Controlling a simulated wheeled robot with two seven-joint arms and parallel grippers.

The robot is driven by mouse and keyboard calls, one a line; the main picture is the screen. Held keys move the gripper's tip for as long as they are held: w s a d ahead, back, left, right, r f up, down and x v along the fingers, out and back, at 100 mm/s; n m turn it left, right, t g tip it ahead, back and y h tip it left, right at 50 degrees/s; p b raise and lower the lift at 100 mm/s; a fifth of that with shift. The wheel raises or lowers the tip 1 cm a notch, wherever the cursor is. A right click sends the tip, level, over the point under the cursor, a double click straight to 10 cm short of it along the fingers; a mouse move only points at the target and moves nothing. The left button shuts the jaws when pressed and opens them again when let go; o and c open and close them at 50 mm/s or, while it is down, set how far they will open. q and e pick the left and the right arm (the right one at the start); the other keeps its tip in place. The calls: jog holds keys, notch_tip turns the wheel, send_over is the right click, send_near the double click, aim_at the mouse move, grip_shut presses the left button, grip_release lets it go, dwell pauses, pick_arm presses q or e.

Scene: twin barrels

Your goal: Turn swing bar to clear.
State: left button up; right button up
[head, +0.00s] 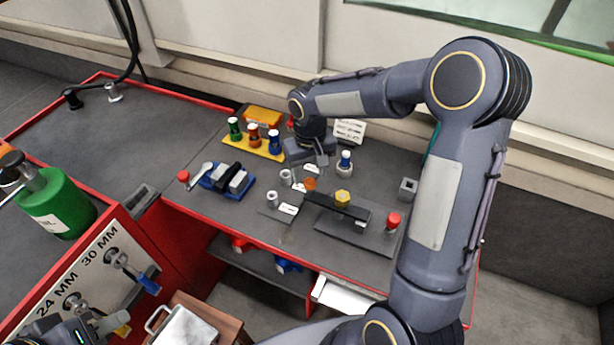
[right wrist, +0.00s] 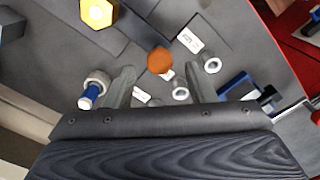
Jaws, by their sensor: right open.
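The swing bar (head: 325,202) is a dark bar with a yellow hex knob (head: 343,197) on it, above a dark plate (head: 335,232). The yellow knob also shows at the top left of the right wrist view (right wrist: 98,12). An orange round piece (head: 310,184) lies near the bar's left end; in the right wrist view it appears beyond and between my fingertips (right wrist: 160,60). My right gripper (head: 308,166) is open and empty, behind the bar and apart from it. My left gripper (head: 104,326) is at the lower left, partly cut off; its jaw state is unclear.
Grey bushings (head: 272,199) and white labels lie left of the bar. A red-topped piece (head: 392,221) stands to its right, a blue-topped one (head: 345,160) behind. A yellow rack (head: 263,153) and blue holder (head: 226,181) stand further left. A green bottle (head: 55,203) is far left.

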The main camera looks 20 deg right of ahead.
jog(key=shift+f, duration=1.35)
grip_shut()
